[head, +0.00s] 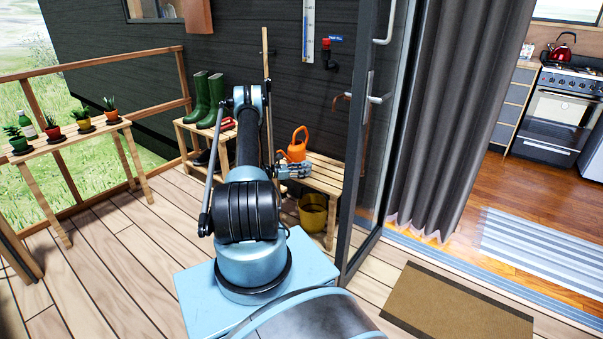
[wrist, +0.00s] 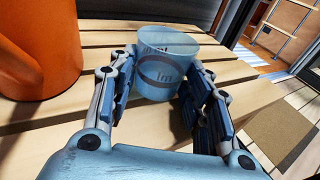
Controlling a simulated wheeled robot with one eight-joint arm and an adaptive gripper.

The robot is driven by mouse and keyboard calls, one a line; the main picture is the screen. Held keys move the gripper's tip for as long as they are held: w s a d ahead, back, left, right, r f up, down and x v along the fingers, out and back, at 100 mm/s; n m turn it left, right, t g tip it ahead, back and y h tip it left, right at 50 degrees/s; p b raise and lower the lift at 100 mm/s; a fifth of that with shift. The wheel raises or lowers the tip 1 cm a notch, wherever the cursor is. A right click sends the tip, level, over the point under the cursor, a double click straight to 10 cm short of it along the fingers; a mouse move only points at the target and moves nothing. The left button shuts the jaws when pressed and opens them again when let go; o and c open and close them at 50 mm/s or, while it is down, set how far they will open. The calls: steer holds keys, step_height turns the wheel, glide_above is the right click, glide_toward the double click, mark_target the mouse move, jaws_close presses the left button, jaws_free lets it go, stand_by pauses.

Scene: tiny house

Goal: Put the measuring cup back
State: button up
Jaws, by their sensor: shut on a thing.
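The measuring cup (wrist: 168,62) is a pale blue, see-through cup with dark markings on its side. In the wrist view it stands upright between the two fingers of my gripper (wrist: 163,78), which is shut on it. The cup is over the slatted wooden bench (wrist: 98,114); I cannot tell whether its base touches the slats. In the head view my gripper (head: 294,171) is at the bench (head: 328,178), just below the orange watering can (head: 298,146), and the cup is not clearly visible there.
The watering can (wrist: 35,50) is close on the left in the wrist view. A yellow bucket (head: 313,213) stands under the bench. Green boots (head: 210,100) stand on a bench to the left. The glass door (head: 372,130) is close on the right.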

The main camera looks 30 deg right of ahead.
steer(key=shift+f, duration=0.35)
